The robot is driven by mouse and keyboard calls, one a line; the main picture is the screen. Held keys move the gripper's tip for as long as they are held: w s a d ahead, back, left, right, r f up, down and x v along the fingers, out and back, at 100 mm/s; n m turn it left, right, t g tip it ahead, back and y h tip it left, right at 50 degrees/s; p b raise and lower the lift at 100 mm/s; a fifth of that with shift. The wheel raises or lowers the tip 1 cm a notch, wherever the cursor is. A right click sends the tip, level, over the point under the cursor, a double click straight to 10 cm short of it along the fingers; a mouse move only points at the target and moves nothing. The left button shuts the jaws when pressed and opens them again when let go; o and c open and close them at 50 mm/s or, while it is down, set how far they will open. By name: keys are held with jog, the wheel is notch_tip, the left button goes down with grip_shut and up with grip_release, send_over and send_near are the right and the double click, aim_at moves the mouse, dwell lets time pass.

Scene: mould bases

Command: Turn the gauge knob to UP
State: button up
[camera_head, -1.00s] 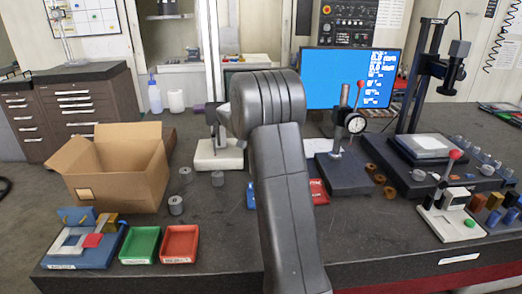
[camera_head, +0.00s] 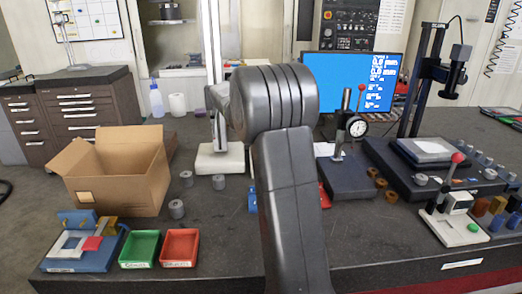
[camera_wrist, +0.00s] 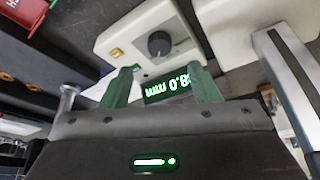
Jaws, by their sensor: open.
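In the wrist view, a white gauge box has a round black knob (camera_wrist: 158,44) on its face. A lit display (camera_wrist: 168,88) reading in mm, upside down, sits below the knob in the picture. A small yellow button (camera_wrist: 117,53) is to the knob's left. No UP mark can be read, and the knob's setting is unclear. My gripper (camera_wrist: 162,72) is open, with its two green fingers apart and nothing between them. The knob appears just beyond the fingertips, roughly centred between them, with no visible contact. In the head view my arm hides the gauge box and gripper.
A white-based stand (camera_head: 219,162) is left of my arm, and a dial gauge stand (camera_head: 345,178) is on its right. A cardboard box (camera_head: 118,180), a green tray (camera_head: 140,249) and a red tray (camera_head: 180,248) stand at left. The front middle of the bench is clear.

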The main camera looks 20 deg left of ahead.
jog(key=v, duration=0.5)
jog(key=shift+s+r, duration=0.1)
jog(key=shift+r, duration=0.25)
jog(key=x, duration=1.4)
jog(key=shift+s+p, duration=0.1)
jog(key=shift+p, duration=0.3)
